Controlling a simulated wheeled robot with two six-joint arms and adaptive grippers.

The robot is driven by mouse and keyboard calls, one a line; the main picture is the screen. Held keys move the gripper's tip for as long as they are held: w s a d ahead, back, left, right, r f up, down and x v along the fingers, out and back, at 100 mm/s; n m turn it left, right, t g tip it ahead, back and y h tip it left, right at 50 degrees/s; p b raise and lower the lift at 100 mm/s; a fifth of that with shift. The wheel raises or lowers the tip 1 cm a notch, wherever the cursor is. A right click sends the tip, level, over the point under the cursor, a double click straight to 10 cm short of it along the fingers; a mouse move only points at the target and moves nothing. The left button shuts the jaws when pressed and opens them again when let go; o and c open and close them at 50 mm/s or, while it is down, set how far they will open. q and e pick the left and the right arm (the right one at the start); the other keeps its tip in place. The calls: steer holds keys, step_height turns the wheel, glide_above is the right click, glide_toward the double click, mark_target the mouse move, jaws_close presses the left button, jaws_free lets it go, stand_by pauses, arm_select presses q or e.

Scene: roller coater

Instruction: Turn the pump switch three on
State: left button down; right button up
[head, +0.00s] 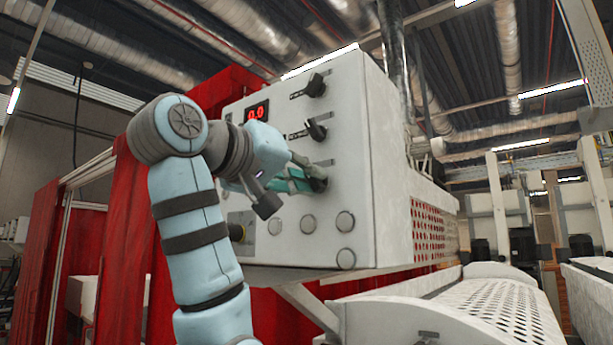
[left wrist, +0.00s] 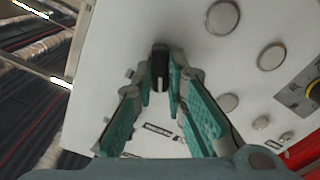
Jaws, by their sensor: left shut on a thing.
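A white control panel (head: 343,160) carries a column of three black rotary switches. The top switch (head: 316,85) and the middle switch (head: 316,130) are uncovered, each beside a small label too small to read. My left gripper (head: 309,178) is shut on the lowest switch (head: 322,185), which its fingers partly cover. In the left wrist view, that black switch (left wrist: 160,70) sits between the teal fingertips of the left gripper (left wrist: 163,82). Its setting is hard to tell. My right gripper is not in view.
A red digital display (head: 257,111) is at the panel's upper left. Several round grey buttons (head: 345,221) lie below the switches. A yellow-ringed knob (left wrist: 314,90) sits farther off. A perforated white cover (head: 505,305) is at lower right.

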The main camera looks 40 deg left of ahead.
arm_select(q)
steer(key=shift+m, duration=0.4)
steer(key=m, duration=1.1)
steer(key=shift+d, duration=0.2)
stand_by(0.3)
steer(key=c, duration=1.6)
jaws_free()
steer(key=shift+w, duration=0.1)
